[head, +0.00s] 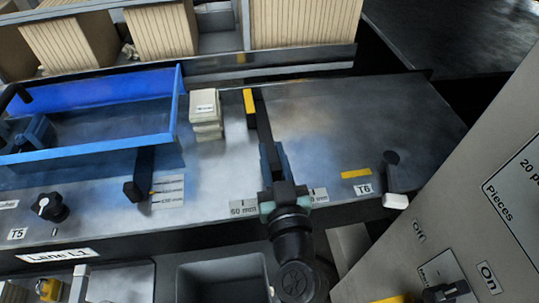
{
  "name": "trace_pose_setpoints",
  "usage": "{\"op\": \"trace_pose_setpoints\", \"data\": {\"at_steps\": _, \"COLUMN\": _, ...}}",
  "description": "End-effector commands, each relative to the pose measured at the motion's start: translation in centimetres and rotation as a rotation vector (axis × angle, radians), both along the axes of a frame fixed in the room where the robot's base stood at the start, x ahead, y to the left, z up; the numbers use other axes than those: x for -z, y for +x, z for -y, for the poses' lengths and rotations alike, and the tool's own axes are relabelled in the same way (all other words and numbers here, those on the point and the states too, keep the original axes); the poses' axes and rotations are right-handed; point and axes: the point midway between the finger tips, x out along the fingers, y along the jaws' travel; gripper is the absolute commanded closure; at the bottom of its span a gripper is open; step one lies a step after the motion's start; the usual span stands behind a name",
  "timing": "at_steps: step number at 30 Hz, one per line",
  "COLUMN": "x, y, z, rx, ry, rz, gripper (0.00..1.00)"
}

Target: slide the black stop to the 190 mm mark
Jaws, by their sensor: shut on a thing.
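A long black bar (263,128) with a yellow block (250,102) at its far end runs across the grey metal table; I take it to be the black stop. My gripper (273,163) is shut on its near end, and the fingers hide the part they hold. A mark plate shows on both sides of my gripper. Its left part (243,208) reads about 60 mm. Its right part (319,196) ends in mm, with the number too small to read. The plate's middle and any pointer are hidden by my gripper. I cannot read the stop's present mark.
Left are a second black piece (137,189) beside a printed scale (170,190), a blue tray (100,145), a pale stack (206,115) and a black knob (49,207). Right are a yellow strip (356,173), a black lever (391,172) and a grey cabinet (460,190).

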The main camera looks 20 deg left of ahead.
Motion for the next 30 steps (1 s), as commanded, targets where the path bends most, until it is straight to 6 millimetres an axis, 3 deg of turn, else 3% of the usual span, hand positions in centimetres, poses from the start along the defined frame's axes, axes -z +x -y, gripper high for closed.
{"op": "trace_pose_setpoints", "data": {"at_steps": 6, "x": 0.5, "y": 2.4, "z": 3.6, "rx": 0.015, "ry": 0.0, "rz": 0.01, "gripper": 1.0}}
{"op": "trace_pose_setpoints", "data": {"at_steps": 10, "x": 0.3, "y": 3.2, "z": 4.9, "rx": 0.012, "ry": 0.0, "rz": 0.007, "gripper": 1.0}}
{"op": "trace_pose_setpoints", "data": {"at_steps": 23, "x": -0.1, "y": 3.5, "z": 5.4, "rx": 0.008, "ry": 0.0, "rz": 0.001, "gripper": 1.0}}
{"op": "trace_pose_setpoints", "data": {"at_steps": 24, "x": -0.1, "y": 3.5, "z": 5.4, "rx": 0.008, "ry": 0.0, "rz": 0.002, "gripper": 0.68}}
{"op": "trace_pose_setpoints", "data": {"at_steps": 28, "x": -0.1, "y": 3.5, "z": 5.4, "rx": 0.008, "ry": 0.0, "rz": 0.002, "gripper": 0.45}}
{"op": "trace_pose_setpoints", "data": {"at_steps": 30, "x": -0.1, "y": 3.5, "z": 5.4, "rx": 0.008, "ry": 0.0, "rz": 0.002, "gripper": 0.45}}
